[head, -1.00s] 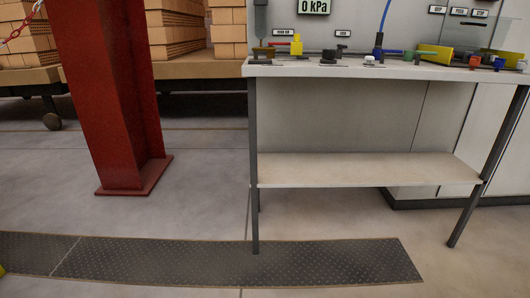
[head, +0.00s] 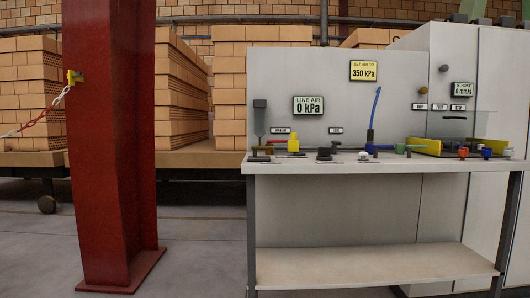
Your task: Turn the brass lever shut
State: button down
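A bench (head: 340,168) with small fittings on its top stands right of centre in the head view. At the bench's left end is a small brown, brass-like piece (head: 262,149) below a grey cylinder with a dark top (head: 260,116). A red piece (head: 277,141) and a yellow block (head: 293,144) sit just to its right. I cannot tell for sure which of these is the brass lever, or how it is turned; they are too small. My gripper is not in view.
A panel behind the bench carries signs: "LINE AIR 0 kPa" (head: 308,106) and "SET AIR TO 350 kPa" (head: 363,71). A red steel column (head: 110,150) stands left, with a chain (head: 35,122) fixed to it. Brick stacks (head: 240,75) stand behind. Floor between column and bench is clear.

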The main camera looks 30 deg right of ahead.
aim_at(254, 148)
jog(key=i+z, duration=0.25)
jog(key=i, duration=0.25)
jog(key=i+z, duration=0.25)
jog(key=i, duration=0.2)
